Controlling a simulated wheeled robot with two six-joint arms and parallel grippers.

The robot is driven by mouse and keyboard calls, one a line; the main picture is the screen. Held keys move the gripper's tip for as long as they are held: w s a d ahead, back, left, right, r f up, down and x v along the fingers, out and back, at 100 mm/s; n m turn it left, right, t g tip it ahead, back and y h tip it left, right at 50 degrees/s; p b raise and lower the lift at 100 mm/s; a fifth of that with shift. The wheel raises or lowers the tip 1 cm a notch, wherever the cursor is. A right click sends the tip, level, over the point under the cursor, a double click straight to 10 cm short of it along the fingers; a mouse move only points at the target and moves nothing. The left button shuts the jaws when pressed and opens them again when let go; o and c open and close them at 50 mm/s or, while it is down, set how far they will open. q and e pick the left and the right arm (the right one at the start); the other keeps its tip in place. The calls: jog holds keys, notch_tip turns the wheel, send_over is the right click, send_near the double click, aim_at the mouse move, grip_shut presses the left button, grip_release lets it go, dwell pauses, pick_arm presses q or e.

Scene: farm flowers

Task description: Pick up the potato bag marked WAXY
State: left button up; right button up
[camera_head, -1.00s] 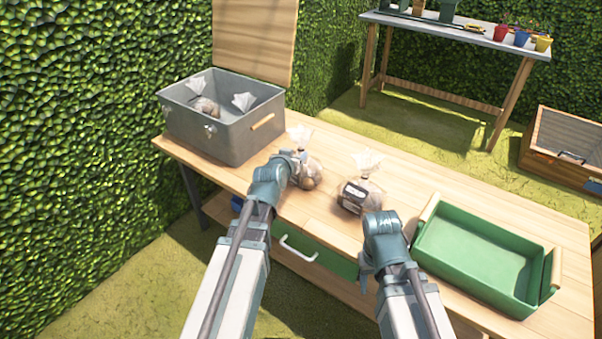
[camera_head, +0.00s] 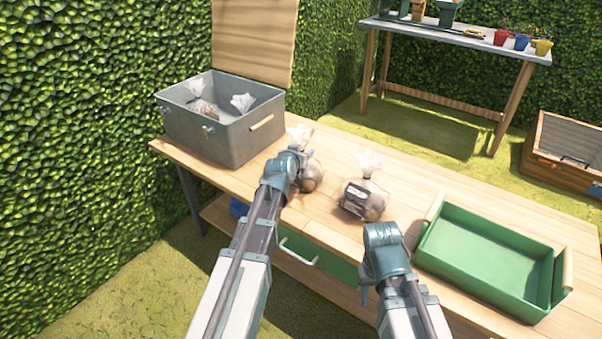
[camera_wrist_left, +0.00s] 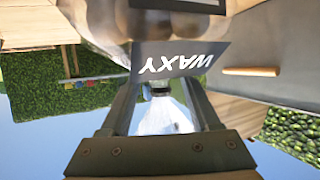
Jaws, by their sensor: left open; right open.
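The bag marked WAXY (camera_head: 313,178) stands on the wooden table, a clear bag of potatoes with a gathered pale top. Its dark label (camera_wrist_left: 175,62) shows close and upside down in the left wrist view. My left gripper (camera_head: 300,157) is at this bag; in the left wrist view its open fingers (camera_wrist_left: 160,92) lie either side of the gathered neck (camera_wrist_left: 166,115). A second potato bag (camera_head: 364,200) with a dark label stands to the right; its word is too small to read. My right gripper (camera_head: 384,238) is in front of that bag, apart from it, its fingertips mostly hidden.
A grey metal box (camera_head: 222,140) with its lid up holds bags at the table's left end. An empty green tray (camera_head: 480,285) sits at the right. A bench with pots (camera_head: 455,30) and a wooden crate (camera_head: 565,150) stand behind.

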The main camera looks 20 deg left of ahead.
pick_arm(q)
grip_shut()
dwell(1.3)
